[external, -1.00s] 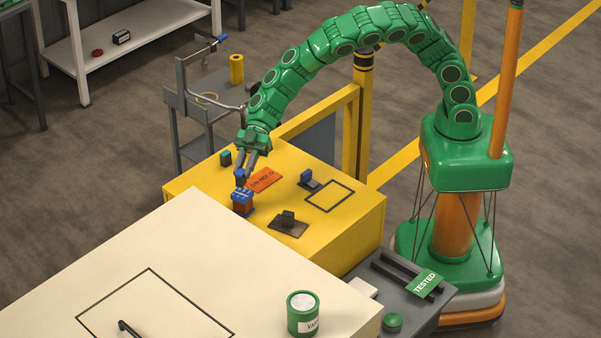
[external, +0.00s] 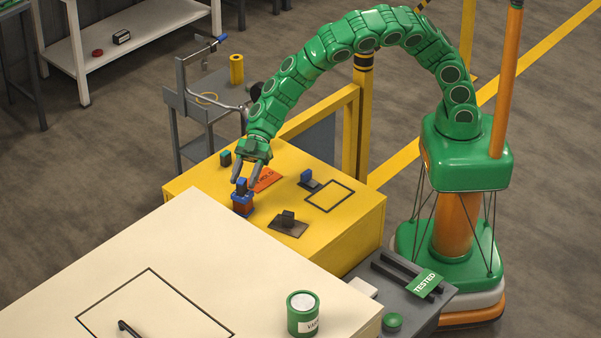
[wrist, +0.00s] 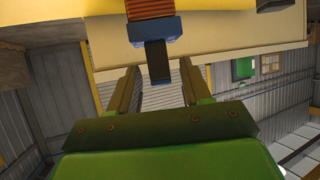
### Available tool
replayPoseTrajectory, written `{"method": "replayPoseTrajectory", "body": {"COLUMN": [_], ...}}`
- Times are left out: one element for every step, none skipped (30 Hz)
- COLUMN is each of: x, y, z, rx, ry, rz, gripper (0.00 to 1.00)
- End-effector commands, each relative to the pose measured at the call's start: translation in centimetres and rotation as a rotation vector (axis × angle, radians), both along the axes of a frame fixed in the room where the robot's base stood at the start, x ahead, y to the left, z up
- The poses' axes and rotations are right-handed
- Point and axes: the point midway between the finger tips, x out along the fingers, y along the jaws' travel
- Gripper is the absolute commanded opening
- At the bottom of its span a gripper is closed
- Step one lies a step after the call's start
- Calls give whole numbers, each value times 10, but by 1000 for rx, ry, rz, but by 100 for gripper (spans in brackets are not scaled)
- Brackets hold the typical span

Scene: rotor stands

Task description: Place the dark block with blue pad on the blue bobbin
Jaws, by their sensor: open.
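In the wrist view the scene looks upside down: the dark block (wrist: 158,65) shows between and ahead of the open fingers, against the blue flange (wrist: 150,30) of the bobbin.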

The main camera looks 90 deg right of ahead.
Motion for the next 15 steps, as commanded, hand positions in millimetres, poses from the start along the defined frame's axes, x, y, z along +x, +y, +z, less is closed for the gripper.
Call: {"method": "replayPoseTrajectory", "body": {"x": [0, 0, 0, 0, 0, -1, -1, -2, -3, -4, -5, -7, -9, -11, -13], "y": [0, 0, 0, 0, 0, -3, -5, -7, -11, -14, -17, -22, -25, -29, -34], "z": [0, 0, 1, 2, 4, 5, 6, 7, 10, 12, 14, 16, 18, 19, 22], "rx": [0, 0, 0, 0, 0, -1, -1, -1, -1, -1, -2, -2, -3, -3, -2], "ry": [0, 0, 0, -1, -2, -1, -2, -2, -3, -3, -3, -3, -3, -2, -1], "rz": [0, 0, 0, 0, 0, 0, -1, -1, -2, -3, -3, -3, -3, -3, -3], "gripper": [48, 48, 48, 48, 48, 48, 48, 48, 48, 48, 48, 48, 48, 48, 48]}}
